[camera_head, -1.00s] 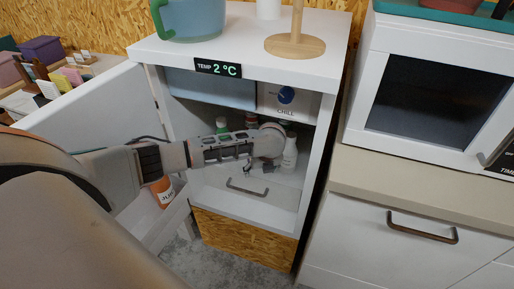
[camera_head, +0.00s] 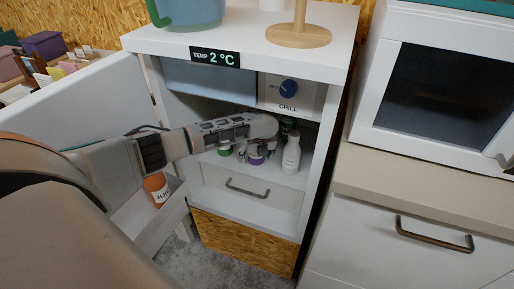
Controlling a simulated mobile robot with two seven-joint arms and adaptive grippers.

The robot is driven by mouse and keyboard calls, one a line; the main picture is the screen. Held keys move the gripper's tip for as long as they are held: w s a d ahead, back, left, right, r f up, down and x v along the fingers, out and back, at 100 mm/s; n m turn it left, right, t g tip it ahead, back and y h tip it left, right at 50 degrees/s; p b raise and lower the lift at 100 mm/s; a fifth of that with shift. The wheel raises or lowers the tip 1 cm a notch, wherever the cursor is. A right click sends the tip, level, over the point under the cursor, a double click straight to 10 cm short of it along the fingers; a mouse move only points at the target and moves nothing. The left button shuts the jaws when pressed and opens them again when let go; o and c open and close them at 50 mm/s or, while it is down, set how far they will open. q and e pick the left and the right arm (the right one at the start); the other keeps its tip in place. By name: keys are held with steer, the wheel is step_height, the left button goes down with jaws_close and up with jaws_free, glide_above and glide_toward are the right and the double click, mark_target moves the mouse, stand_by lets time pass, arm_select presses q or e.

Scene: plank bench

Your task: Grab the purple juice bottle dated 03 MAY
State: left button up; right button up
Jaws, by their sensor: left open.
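A purple bottle (camera_head: 257,158) stands on the shelf inside the small open fridge, largely covered by my left gripper. Its date label cannot be read. My left arm comes in from the left, and my left gripper (camera_head: 256,150) is open at the upper part of the purple bottle. I cannot tell whether the fingers touch it. My right gripper is not in view.
A white bottle (camera_head: 291,155) stands just right of the purple one. A green bottle (camera_head: 225,151) stands to the left, and a dark green-topped bottle (camera_head: 287,125) is behind. An orange juice bottle (camera_head: 156,187) sits in the open door's rack. A drawer (camera_head: 248,189) lies below the shelf.

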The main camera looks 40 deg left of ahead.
arm_select(q)
steer(key=c, duration=1.5)
steer(key=shift+r, duration=0.1)
steer(key=shift+c, duration=0.3)
